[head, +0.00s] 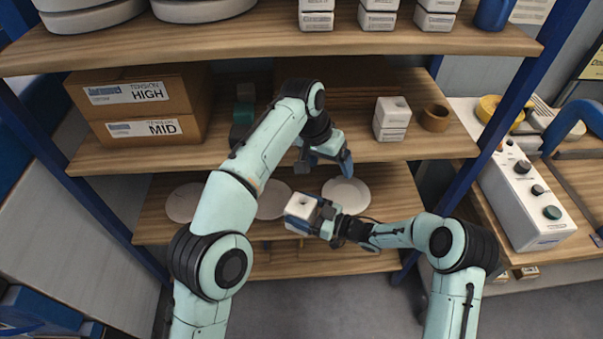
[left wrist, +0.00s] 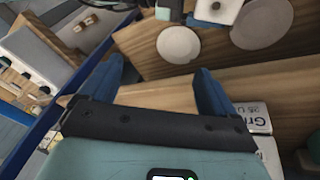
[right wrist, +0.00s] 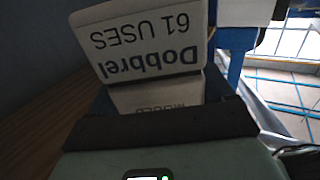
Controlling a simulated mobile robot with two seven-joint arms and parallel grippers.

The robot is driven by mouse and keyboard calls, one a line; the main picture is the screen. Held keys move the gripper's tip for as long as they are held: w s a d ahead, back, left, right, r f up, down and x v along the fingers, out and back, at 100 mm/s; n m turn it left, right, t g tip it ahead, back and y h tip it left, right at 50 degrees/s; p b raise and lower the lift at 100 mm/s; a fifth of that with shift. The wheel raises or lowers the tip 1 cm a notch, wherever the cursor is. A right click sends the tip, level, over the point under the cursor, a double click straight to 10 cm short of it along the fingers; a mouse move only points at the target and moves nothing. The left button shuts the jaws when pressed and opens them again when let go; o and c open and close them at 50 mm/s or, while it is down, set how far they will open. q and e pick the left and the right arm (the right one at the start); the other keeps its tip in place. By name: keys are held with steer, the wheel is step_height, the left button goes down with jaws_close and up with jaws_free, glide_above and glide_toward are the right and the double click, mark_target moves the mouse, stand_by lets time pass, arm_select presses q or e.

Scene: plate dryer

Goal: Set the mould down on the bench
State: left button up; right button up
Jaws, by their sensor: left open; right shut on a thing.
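The mould (head: 302,205) is a white block with a small dark hole in its top face. My right gripper (head: 324,214) is shut on it and holds it in front of the lower shelf in the head view. The right wrist view shows the mould (right wrist: 150,45) close up, with upside-down lettering "Dobbrel 61 USES". My left gripper (head: 328,160) is open and empty at the front of the middle shelf; its spread blue fingers show in the left wrist view (left wrist: 158,72). A wooden bench (head: 590,240) stands at the right.
The lower shelf (head: 240,232) bears several pale round plates (head: 346,193). The middle shelf (head: 270,155) holds cartons (head: 155,130), white blocks (head: 391,118) and a brown pot (head: 435,118). A white control box (head: 527,195) stands at the bench. A blue post (head: 515,110) separates shelves and bench.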

mark_target(302, 205)
arm_select(q)
steer(key=a+f+n+g+y, duration=0.1)
steer(key=a+f+y, duration=0.3)
steer(key=a, duration=0.2)
arm_select(e)
steer(key=shift+r, duration=0.1)
arm_select(q)
steer(key=f, duration=1.1)
steer(key=shift+s+a+f, duration=0.2)
steer(key=shift+f, duration=0.1)
steer(key=c, duration=1.1)
steer(key=shift+d+r, duration=0.1)
steer(key=shift+c, duration=0.8)
arm_select(e)
steer(key=o, duration=1.4)
